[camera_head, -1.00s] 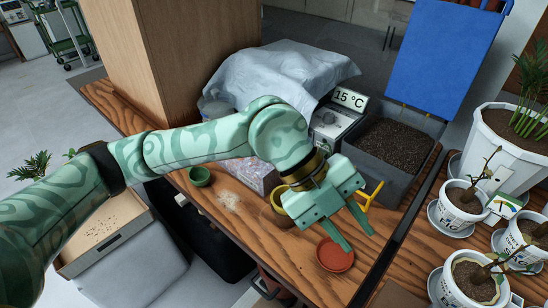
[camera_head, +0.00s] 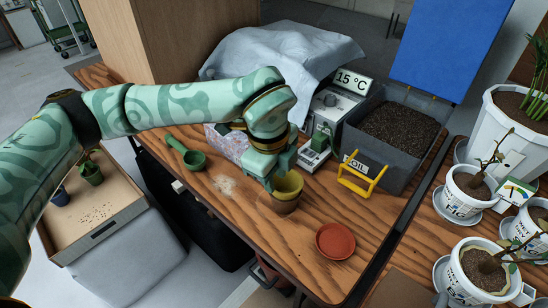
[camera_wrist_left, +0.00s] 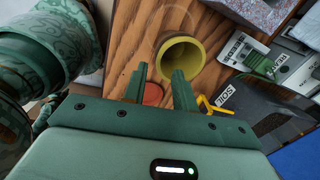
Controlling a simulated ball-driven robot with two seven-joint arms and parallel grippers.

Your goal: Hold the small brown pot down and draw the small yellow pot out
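The small yellow pot (camera_head: 289,184) sits nested in the small brown pot (camera_head: 284,207), upright on the wooden bench, with its rim above the brown one. In the left wrist view the yellow pot (camera_wrist_left: 180,50) shows its round mouth just beyond the fingertips. My left gripper (camera_head: 278,173) is at the far-left side of the pots' rim, and part of the rim is hidden behind it. In the left wrist view its two fingers (camera_wrist_left: 157,76) are apart with nothing between them. I cannot tell whether a finger touches the pot. My right gripper is not in view.
A terracotta saucer (camera_head: 335,241) lies right of the pots. A green scoop (camera_head: 188,155) lies to the left. Potted plants line the right. The front bench is mostly clear.

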